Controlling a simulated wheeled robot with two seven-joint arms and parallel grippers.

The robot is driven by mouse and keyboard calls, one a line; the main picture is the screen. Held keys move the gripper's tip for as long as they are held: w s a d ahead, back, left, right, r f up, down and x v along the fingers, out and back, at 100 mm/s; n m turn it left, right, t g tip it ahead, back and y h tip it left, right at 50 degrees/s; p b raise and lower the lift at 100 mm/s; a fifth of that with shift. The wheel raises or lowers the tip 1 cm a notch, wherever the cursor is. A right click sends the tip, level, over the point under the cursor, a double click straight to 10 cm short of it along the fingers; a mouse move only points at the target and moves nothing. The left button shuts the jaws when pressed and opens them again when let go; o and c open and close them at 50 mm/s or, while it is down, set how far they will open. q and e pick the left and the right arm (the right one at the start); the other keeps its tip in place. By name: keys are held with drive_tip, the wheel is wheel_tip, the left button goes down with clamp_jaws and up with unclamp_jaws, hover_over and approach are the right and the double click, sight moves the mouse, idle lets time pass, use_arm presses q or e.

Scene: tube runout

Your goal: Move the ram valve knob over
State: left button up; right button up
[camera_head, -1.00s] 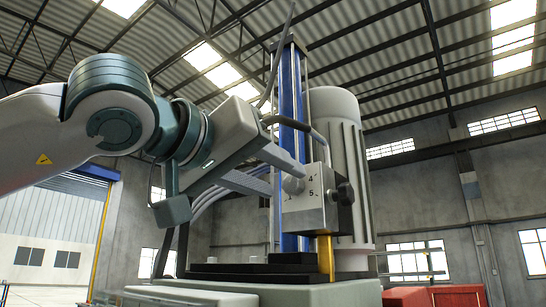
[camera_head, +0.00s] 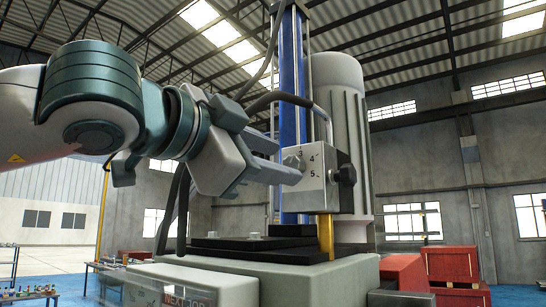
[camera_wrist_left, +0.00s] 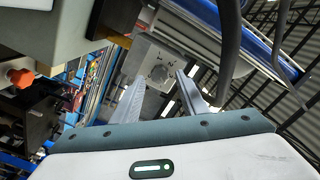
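The valve block (camera_head: 318,187) is a light grey metal box with a numbered dial face, mounted at the foot of the blue column. A small grey round knob (camera_head: 293,162) sits on that face, left of the numbers 3, 4 and 5. It also shows in the left wrist view (camera_wrist_left: 160,73). My left gripper (camera_head: 288,164) comes in from the left at the knob. Its two fingers are apart, and in the wrist view the knob shows between their tips (camera_wrist_left: 160,76). I cannot tell whether a finger touches it. My right gripper is in neither view.
A gold post (camera_head: 326,236) stands below the block. A grey hose (camera_head: 290,97) loops above my left gripper. Red crates (camera_head: 450,265) stand at the right.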

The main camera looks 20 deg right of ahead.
use_arm(q)
drive_tip(key=shift+m, duration=0.8)
drive_tip(key=shift+s, duration=0.1)
drive_tip(key=shift+d, duration=0.1)
drive_tip(key=shift+x, duration=1.05)
drive_tip(key=c, duration=0.8)
